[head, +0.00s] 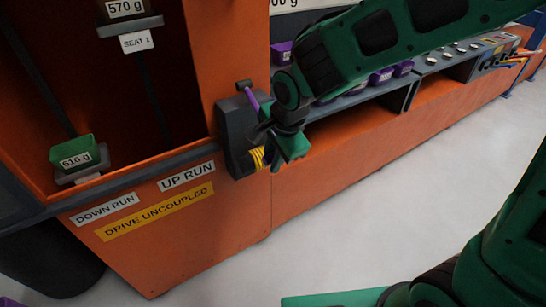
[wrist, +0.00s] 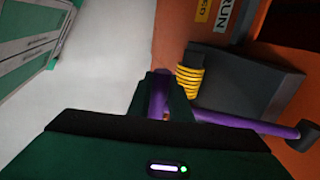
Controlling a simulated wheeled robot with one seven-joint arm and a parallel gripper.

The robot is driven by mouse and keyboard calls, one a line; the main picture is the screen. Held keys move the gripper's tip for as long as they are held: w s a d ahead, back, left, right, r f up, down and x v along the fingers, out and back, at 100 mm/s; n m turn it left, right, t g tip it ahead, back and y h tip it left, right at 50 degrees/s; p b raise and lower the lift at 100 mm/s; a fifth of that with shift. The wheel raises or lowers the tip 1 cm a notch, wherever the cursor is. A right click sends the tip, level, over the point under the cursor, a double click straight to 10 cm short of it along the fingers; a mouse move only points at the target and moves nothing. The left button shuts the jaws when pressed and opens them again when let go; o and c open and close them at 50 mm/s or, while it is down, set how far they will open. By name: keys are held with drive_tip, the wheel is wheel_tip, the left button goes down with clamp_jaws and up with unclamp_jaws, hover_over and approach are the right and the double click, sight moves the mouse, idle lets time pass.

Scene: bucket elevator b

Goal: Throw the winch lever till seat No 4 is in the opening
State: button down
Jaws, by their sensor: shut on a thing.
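Seat No 1 (head: 137,41) carries a 570 g block high in the opening. A green 610 g bin (head: 77,153) sits on a lower seat at left, its number not readable. I see no label for seat No 4.
Yellow coils (head: 258,158) sit beside the winch housing. Labels read UP RUN (head: 187,176), DOWN RUN (head: 104,208) and DRIVE UNCOUPLED (head: 155,211). A shelf with purple bins (head: 382,76) runs to the right behind my arm. The grey floor (head: 350,200) in front is clear.

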drive_tip(key=c, duration=1.6)
unclamp_jaws()
drive_tip(key=shift+w+a+r, duration=0.1)
drive_tip(key=shift+w+r, duration=0.1)
drive_tip(key=shift+w, duration=0.05)
drive_tip(key=shift+s, duration=0.1)
drive_tip(key=v, duration=1)
drive_tip(key=shift+r, duration=0.3)
drive_tip(key=d+n+h, duration=0.1)
drive_tip(key=d+h, duration=0.1)
drive_tip(key=d, duration=1.3)
drive_tip(key=s+d+f+n+g, duration=0.1)
drive_tip(key=s+d, duration=0.5)
drive_tip(key=s+d+f+n+g, duration=0.1)
drive_tip(key=s+d+f+n, duration=0.1)
drive_tip(key=s+d, duration=0.4)
drive_tip(key=s+d+f+n+g, duration=0.1)
drive_tip(key=s+d+n, duration=0.1)
drive_tip(key=s+d, duration=0.5)
drive_tip(key=shift+d+f, duration=0.35)
drive_tip(key=shift+d, duration=0.4)
